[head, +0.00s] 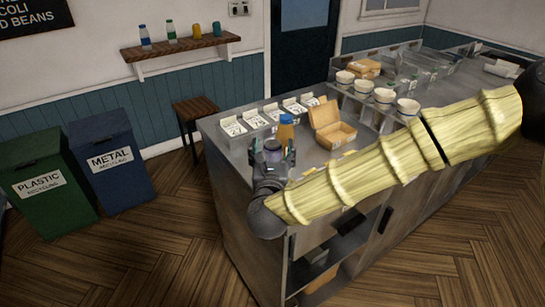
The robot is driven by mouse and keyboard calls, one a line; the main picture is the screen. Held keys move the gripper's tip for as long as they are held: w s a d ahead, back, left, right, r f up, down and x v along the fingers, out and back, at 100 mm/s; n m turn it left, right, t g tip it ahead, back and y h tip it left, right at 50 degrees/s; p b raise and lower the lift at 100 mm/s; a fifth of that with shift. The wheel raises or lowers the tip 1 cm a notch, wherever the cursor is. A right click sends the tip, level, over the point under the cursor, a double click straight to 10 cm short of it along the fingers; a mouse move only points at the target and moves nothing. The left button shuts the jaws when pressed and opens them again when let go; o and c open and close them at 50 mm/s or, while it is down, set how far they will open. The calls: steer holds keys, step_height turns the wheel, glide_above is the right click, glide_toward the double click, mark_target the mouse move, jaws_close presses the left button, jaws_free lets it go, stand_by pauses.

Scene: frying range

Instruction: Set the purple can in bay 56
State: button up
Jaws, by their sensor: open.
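My gripper (273,154) is open over the left end of the steel counter, with its fingers pointing away from the camera. A small dark, purplish shape shows between the fingers. I cannot tell whether it is the purple can or part of my gripper. No other purple can is clear in view. A row of several white bays or trays with printed labels (257,119) runs along the counter's far left edge, beyond my gripper. Their numbers are too small to read, so I cannot tell which is bay 56.
Several white bowls (383,97) line a raised ledge. A wall shelf (183,46) holds bottles and cups. Recycling bins (105,163) stand on the floor at left.

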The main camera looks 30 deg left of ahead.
steer(key=shift+w, duration=0.1)
steer(key=c, duration=1.3)
steer(key=shift+c, duration=0.6)
steer(key=shift+r, duration=0.1)
